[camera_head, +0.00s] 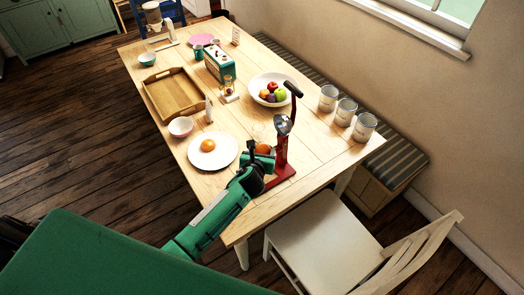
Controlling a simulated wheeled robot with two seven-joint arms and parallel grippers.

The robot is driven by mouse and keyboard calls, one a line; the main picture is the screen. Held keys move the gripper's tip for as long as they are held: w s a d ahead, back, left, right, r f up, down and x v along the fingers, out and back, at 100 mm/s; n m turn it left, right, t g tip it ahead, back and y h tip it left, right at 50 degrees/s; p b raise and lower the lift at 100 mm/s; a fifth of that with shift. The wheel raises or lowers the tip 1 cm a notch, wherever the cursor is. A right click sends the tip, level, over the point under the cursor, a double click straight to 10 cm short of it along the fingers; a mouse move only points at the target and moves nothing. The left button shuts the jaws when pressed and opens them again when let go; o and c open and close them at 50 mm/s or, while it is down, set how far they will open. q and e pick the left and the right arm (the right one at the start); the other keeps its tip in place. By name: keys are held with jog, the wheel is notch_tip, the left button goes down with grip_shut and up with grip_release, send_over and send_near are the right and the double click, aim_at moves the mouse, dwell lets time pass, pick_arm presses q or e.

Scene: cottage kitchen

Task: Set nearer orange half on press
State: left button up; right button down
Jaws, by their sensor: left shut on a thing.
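A red citrus press (282,152) with a black handle (293,89) and a grey metal head stands near the front end of the table. One orange half (207,145) lies on a white plate (225,158) to the left of the press. My left gripper (260,158) is just left of the press, low over the table. It is shut on another orange half (263,149), which shows at its tips beside the press column. The dark gripper hides part of this half and part of the press base. I cannot tell whether the half touches the press. My right gripper is out of view.
Several tins (346,112) line the right edge. A white chair (325,245) stands at the front right. The table's front right corner is clear.

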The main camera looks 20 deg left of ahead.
pick_arm(q)
jog(key=shift+f+b, duration=0.35)
jog(key=shift+f, duration=0.15)
jog(key=o, duration=0.4)
jog(key=shift+s+r+p, duration=0.35)
jog(key=shift+s+p, duration=0.3)
jog(key=shift+p, duration=0.05)
jog(key=p+v, duration=0.5)
jog(key=v, duration=0.4)
jog(key=shift+s+p, duration=0.25)
jog(key=shift+p, duration=0.15)
jog(key=shift+d, duration=0.1)
